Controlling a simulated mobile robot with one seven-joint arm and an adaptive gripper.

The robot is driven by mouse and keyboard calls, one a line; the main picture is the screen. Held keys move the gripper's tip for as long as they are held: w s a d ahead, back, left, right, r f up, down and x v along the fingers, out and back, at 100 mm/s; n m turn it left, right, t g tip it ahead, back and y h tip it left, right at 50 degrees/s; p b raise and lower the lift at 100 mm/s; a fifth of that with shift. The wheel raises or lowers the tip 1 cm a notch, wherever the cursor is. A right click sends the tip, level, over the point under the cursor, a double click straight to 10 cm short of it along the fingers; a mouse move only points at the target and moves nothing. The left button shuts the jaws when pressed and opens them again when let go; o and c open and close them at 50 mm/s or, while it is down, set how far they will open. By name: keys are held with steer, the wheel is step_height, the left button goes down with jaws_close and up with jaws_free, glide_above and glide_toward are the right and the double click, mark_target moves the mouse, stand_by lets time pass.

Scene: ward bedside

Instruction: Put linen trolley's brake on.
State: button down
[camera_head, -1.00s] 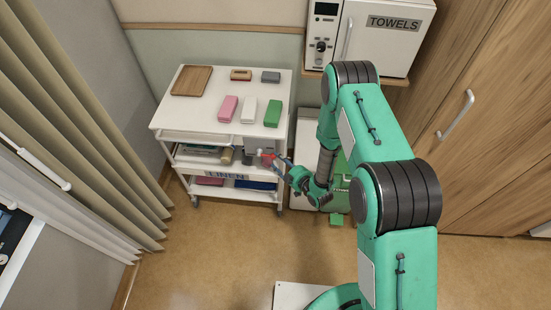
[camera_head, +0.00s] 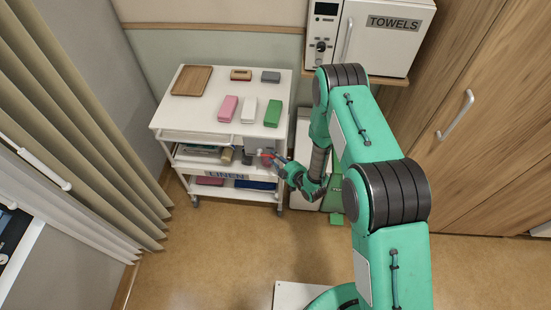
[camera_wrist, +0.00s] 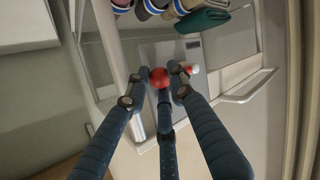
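The white linen trolley (camera_head: 165,123) stands against the wall in the head view, with a LINEN label on its lower shelf. On its right side is a grey plate (camera_wrist: 188,50), seen in the wrist view with a red ball knob (camera_wrist: 159,77) in front of it. A small white knob (camera_wrist: 194,69) shows just right of it. My gripper (camera_head: 275,158) is at the trolley's right side. In the wrist view its dark fingers (camera_wrist: 154,84) are apart, around the red knob; I cannot tell whether they touch it. The knob's lever is mostly hidden.
A wooden tray (camera_head: 192,80) and several coloured packs lie on the trolley top. A white side rail (camera_wrist: 248,90) runs near my fingers. A TOWELS cabinet (camera_head: 385,40) stands behind my arm. The floor (camera_head: 215,245) in front of the trolley is clear.

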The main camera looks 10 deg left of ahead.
steer(key=shift+f+b, duration=0.2)
steer(key=shift+b, duration=0.1)
steer(key=a+f+m+t+y+b, duration=0.2)
steer(key=a+f+m+t+b, duration=0.5)
steer(key=m+t+b, duration=0.5)
steer(key=shift+a+f+m+b, duration=0.15)
steer(key=shift+f+m+b, duration=0.45)
steer(key=shift+m+b, duration=2.75)
steer(key=shift+n+t+b, duration=0.3)
steer(key=shift+n+b, duration=0.15)
steer(key=shift+b, duration=0.2)
steer(key=c, duration=1.5)
jaws_free()
steer(key=shift+a, duration=0.1)
